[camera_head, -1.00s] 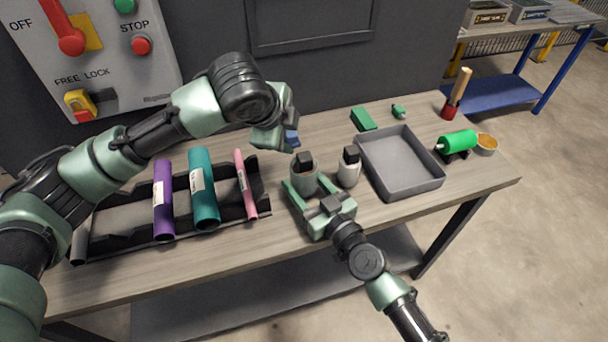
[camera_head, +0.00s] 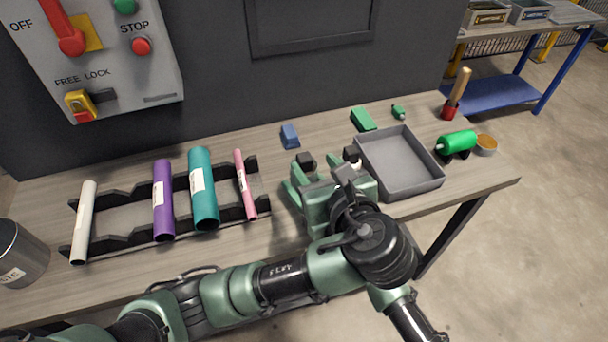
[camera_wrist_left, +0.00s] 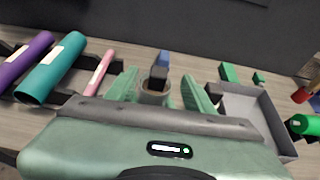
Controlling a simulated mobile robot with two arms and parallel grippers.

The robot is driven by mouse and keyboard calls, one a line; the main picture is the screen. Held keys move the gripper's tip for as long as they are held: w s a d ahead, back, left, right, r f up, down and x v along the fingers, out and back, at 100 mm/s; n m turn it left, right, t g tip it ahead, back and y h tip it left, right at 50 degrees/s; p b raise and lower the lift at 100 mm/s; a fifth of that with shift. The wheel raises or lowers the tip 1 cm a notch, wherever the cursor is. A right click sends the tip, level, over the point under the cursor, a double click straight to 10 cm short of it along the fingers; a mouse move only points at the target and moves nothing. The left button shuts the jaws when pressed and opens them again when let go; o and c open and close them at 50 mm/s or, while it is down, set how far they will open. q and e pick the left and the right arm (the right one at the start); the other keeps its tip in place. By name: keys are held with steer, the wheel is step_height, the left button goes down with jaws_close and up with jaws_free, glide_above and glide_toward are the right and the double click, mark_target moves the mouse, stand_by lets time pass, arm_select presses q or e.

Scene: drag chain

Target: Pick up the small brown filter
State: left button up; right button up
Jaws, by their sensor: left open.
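A small brownish cylinder with a dark block at its top, which looks like the brown filter (camera_wrist_left: 155,97), stands between the fingers of my left gripper (camera_wrist_left: 163,86) in the left wrist view. Both fingers are spread, with gaps to the cylinder. In the head view, my left gripper (camera_head: 312,178) is low over the table. It hides most of the cylinder, and the dark top (camera_head: 306,160) shows beyond it. My right gripper is mostly hidden behind my left arm, and its jaws cannot be made out.
A grey tray (camera_head: 431,182) lies to the right. A second dark-topped item (camera_head: 351,155) stands close beside the gripper. A blue block (camera_head: 290,136) and green block (camera_head: 363,119) lie behind. Purple (camera_head: 163,199), teal (camera_head: 203,188) and pink rolls (camera_head: 245,184) lie in a rack left.

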mark_target(302, 154)
arm_select(q)
steer(key=x, duration=0.7)
steer(key=f+x, duration=0.1)
steer(key=x, duration=0.3)
steer(key=shift+a, duration=0.15)
jaws_close()
